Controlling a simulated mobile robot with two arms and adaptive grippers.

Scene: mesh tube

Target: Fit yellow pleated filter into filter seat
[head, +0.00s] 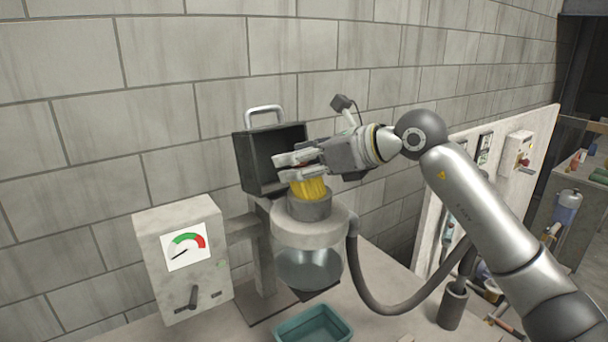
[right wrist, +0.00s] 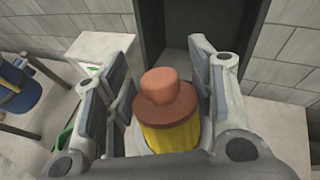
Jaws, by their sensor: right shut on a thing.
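The yellow pleated filter (head: 309,187) is upright at the mouth of the grey round filter seat (head: 309,208), its lower part hidden by the seat's rim. In the right wrist view the filter (right wrist: 172,135) shows an orange-brown cap with a knob (right wrist: 163,90) on top. My right gripper (head: 296,166) is shut on the filter, with its fingers at the filter's top. In the right wrist view its fingers stand on both sides of the cap. I cannot tell how deep the filter sits in the seat. My left gripper is not in view.
A dark open housing with a handle (head: 264,112) stands right behind the seat. A gauge box (head: 182,262) is at left. A glass bowl (head: 308,269) hangs below the seat, with a teal tray (head: 312,326) in front. A dark hose (head: 372,300) curves at right.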

